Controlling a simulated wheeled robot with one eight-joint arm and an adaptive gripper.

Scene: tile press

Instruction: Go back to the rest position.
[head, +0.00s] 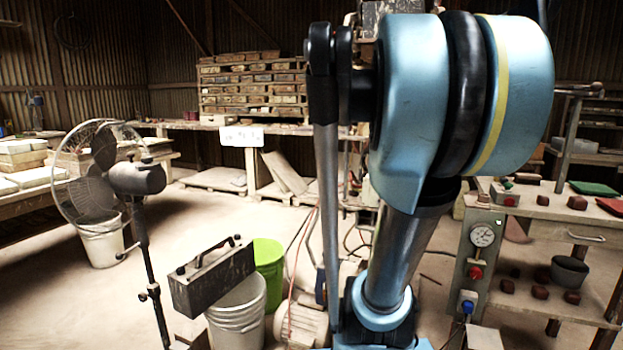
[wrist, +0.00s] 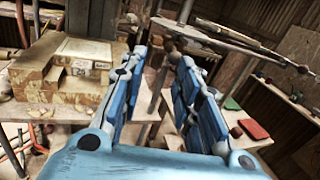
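My gripper (wrist: 160,90) shows in the wrist view with its two blue fingers spread apart. Nothing is between the fingers. They point over a wooden bench, with the press's metal post and lever behind them. In the head view my blue arm stands upright right of centre and covers much of the scene, and the gripper itself is not visible there.
In the head view, a fan (head: 138,178) stands at left, near a dark metal box (head: 212,277) above a white bucket (head: 238,318) and a green bucket (head: 268,268). A control post with gauge (head: 482,236) stands close right of my arm. In the wrist view, wooden blocks (wrist: 62,78) lie left of the fingers. Open floor lies at middle left.

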